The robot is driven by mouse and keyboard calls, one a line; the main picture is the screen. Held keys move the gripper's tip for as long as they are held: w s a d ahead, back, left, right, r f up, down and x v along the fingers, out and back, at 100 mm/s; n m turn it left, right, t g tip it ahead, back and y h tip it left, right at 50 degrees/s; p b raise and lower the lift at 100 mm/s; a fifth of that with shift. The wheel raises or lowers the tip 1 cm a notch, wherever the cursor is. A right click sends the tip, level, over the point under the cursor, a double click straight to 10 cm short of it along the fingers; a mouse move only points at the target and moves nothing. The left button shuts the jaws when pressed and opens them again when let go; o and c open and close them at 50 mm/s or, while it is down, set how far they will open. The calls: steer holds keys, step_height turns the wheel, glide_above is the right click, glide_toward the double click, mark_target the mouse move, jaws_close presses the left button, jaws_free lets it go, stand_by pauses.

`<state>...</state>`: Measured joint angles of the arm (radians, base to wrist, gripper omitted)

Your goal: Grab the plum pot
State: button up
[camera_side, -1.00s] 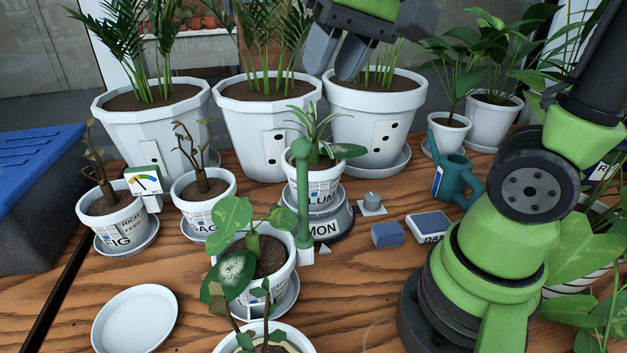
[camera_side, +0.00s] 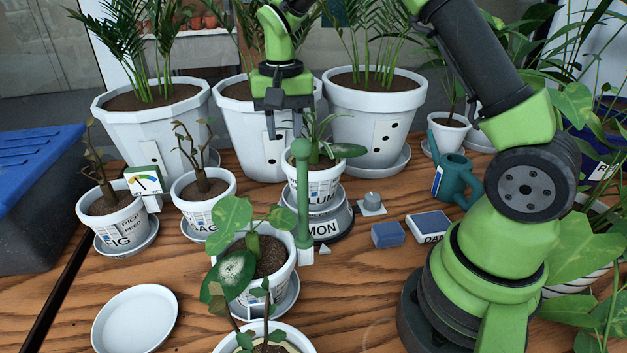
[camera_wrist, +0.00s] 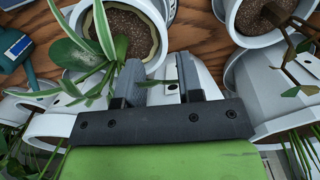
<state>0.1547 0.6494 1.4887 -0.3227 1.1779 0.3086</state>
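The plum pot (camera_side: 313,184) is a small white pot labelled "LUM", with narrow striped leaves. In the side view it stands on a rounded base labelled "MON" (camera_side: 335,222). A green post (camera_side: 303,200) stands before it and hides part of its front. My gripper (camera_side: 284,132) points down, above and slightly left of the plum pot, in front of the middle palm pot. Its fingers are apart and empty. In the wrist view my gripper (camera_wrist: 158,75) also shows open, with striped leaves at its left finger and a soil-filled pot beyond, likely the plum pot.
Large palm pots (camera_side: 375,115) stand behind. A small pot (camera_side: 203,205) is left of the plum pot, and a leafy pot (camera_side: 240,270) is in front. A teal watering can (camera_side: 455,180) and blue blocks (camera_side: 388,235) are at right. An empty saucer (camera_side: 135,318) lies front left.

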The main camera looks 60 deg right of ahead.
mark_target(285, 152)
step_height(285, 152, down, 5)
steer(key=shift+a+f, duration=0.1)
steer(key=shift+f, duration=0.05)
jaws_close()
